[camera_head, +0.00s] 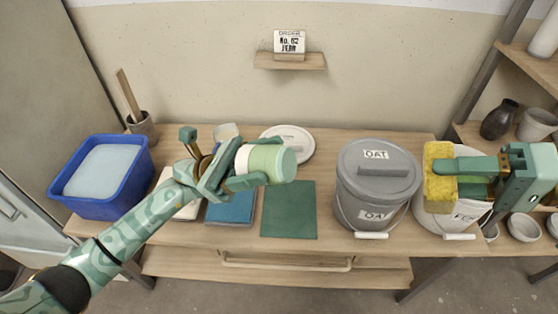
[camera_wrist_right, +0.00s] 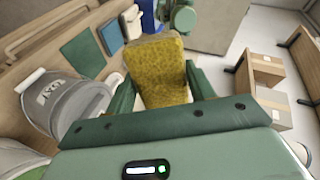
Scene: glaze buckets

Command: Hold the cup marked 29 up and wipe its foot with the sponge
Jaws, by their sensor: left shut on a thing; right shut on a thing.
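My left gripper (camera_head: 226,172) is shut on a pale green and white cup (camera_head: 270,163). It holds the cup on its side above the table, with one end facing right. No number is readable on the cup. My right gripper (camera_head: 462,172) is shut on a yellow sponge (camera_head: 439,175), held above the white bucket at the right. In the right wrist view the sponge (camera_wrist_right: 160,70) sits between the two green fingers. The sponge and the cup are well apart, with the grey bucket's place between them.
A grey lidded bucket (camera_head: 376,187) labelled OAT stands right of centre, beside a white bucket (camera_head: 434,218). A blue tub (camera_head: 66,195) is at the left. Blue (camera_head: 230,210) and dark green (camera_head: 289,210) flat squares lie in front. A white lid (camera_head: 297,140) lies behind.

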